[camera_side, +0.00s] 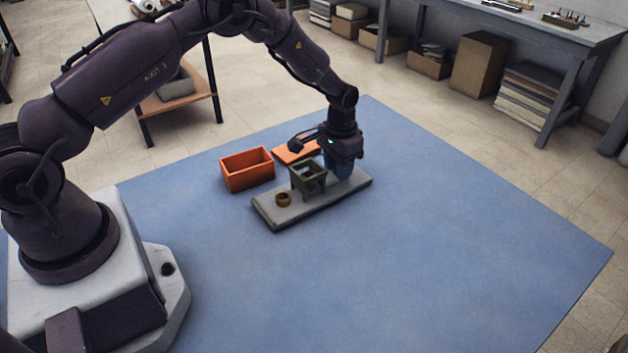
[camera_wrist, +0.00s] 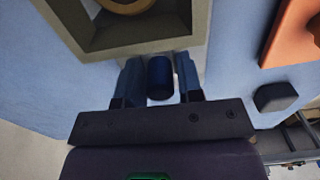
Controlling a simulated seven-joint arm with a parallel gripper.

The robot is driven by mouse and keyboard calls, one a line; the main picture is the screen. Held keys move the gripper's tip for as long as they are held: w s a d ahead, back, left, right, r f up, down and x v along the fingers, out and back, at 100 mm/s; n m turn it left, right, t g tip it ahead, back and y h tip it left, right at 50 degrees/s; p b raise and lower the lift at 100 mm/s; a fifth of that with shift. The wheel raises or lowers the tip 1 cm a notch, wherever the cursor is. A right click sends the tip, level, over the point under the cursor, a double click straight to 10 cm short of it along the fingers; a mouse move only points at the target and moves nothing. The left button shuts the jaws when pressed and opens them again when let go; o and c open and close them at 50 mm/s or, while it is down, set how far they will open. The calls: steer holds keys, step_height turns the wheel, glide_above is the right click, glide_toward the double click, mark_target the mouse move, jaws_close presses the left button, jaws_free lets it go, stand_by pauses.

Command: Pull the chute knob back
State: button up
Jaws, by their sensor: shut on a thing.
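The chute is a grey-green square frame (camera_side: 309,175) standing on a pale grey base plate (camera_side: 268,209). In the wrist view, the chute's thick rim (camera_wrist: 197,45) crosses the top of the picture. The chute knob (camera_wrist: 160,77), a dark blue cylinder, sits just outside that rim. My gripper (camera_wrist: 160,80) has one blue finger on each side of the knob and is shut on it. In the side view, my gripper (camera_side: 340,172) points down at the right side of the chute, low over the plate. The knob is hidden there behind the fingers.
A brown ring (camera_side: 283,200) sits on the plate left of the chute. An open orange box (camera_side: 247,170) stands behind left, and a flat orange piece (camera_side: 297,151) lies behind the chute. The blue mat (camera_side: 440,240) is clear to the right and in front.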

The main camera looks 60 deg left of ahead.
steer(key=shift+w, duration=2.2)
steer(key=o, duration=1.4)
steer(key=shift+o, duration=0.2)
steer(key=shift+r, duration=0.1)
step_height(320, 180, up, 7)
